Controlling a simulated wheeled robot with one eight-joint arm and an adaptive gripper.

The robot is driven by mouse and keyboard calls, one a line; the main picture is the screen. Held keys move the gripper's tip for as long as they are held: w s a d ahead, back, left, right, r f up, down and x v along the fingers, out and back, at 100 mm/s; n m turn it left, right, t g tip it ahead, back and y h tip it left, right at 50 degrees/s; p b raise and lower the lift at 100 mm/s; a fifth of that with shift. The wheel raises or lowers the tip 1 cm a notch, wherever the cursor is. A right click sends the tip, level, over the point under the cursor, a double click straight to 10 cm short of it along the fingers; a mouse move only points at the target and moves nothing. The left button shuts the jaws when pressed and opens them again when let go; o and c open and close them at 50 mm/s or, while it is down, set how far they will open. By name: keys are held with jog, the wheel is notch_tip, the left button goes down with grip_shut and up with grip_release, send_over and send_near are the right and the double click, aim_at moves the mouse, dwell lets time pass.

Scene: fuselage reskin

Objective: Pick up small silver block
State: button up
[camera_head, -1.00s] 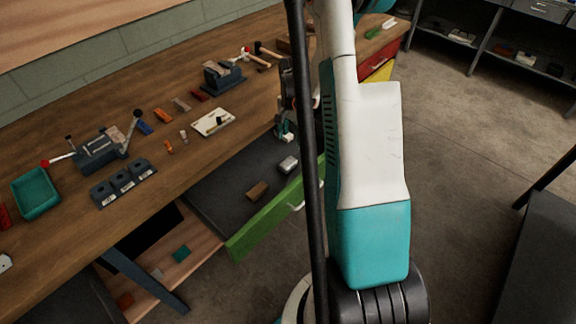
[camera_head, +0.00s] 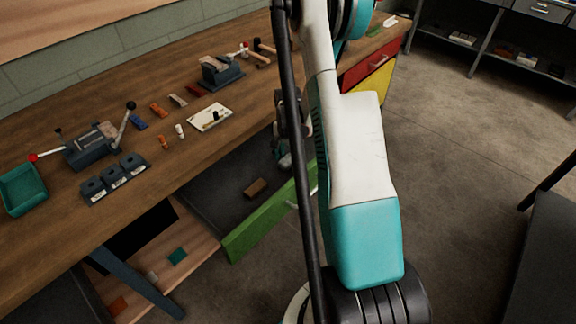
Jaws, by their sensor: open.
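The small silver block lay in the open green-fronted drawer (camera_head: 225,205) a second ago. That spot is now covered by my gripper (camera_head: 284,160), which reaches down over the dark drawer floor. A pale grey patch shows at the fingertips, but I cannot tell whether it is block or finger. My gripper is open; its fingers are small and partly hidden behind my arm. I cannot tell whether they touch the block.
A brown block (camera_head: 255,187) lies in the same drawer. The green drawer front (camera_head: 262,226) stands to the right. The wooden bench (camera_head: 60,215) overhangs the drawer, with a vise (camera_head: 95,145), a teal tray (camera_head: 22,190) and a white board (camera_head: 210,117) on it.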

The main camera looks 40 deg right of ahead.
aim_at(288, 159)
grip_shut()
dwell(0.4)
notch_tip(288, 159, up, 20)
jog(key=p, duration=0.7)
